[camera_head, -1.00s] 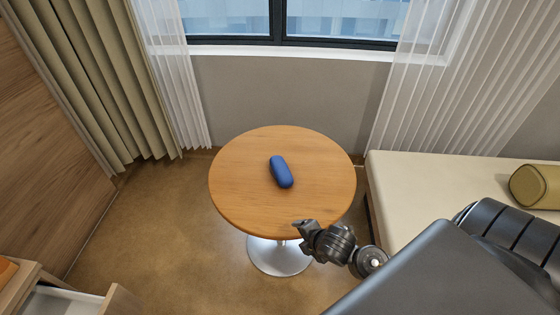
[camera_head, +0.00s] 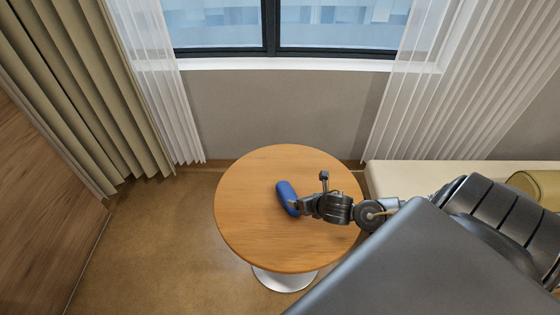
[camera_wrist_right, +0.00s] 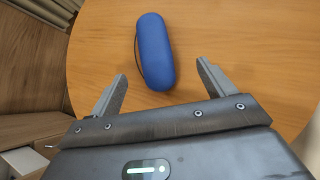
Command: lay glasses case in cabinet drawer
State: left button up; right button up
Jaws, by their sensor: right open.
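The blue glasses case (camera_head: 284,192) lies on the round wooden table (camera_head: 245,225), near its middle. It also shows in the right wrist view (camera_wrist_right: 154,50), just beyond the fingertips and lying lengthwise away from them. My right gripper (camera_head: 297,203) is over the table at the case's near right side in the head view. In the right wrist view, a pale drawer-like shape (camera_wrist_right: 30,160) shows at the lower left. My left gripper is in neither view.
A window and curtains (camera_head: 95,90) are behind. The floor (camera_head: 150,240) left of the table is clear.

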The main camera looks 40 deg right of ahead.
aim_at(290, 196)
jog(key=x, duration=0.5)
jog(key=shift+w+a, duration=0.25)
jog(key=shift+a, duration=0.05)
jog(key=shift+w+f, duration=0.1)
jog(key=x, duration=0.1)
jog(key=p+x, duration=0.1)
jog(key=x, duration=0.1)
jog(key=shift+w+a+f, duration=0.1)
jog(key=shift+w, duration=0.35)
jog(key=shift+w+f, duration=0.4)
jog(key=shift+f, duration=0.05)
jog(key=shift+c, duration=0.2)
jog(key=c, duration=1.1)
jog(key=shift+c, duration=0.2)
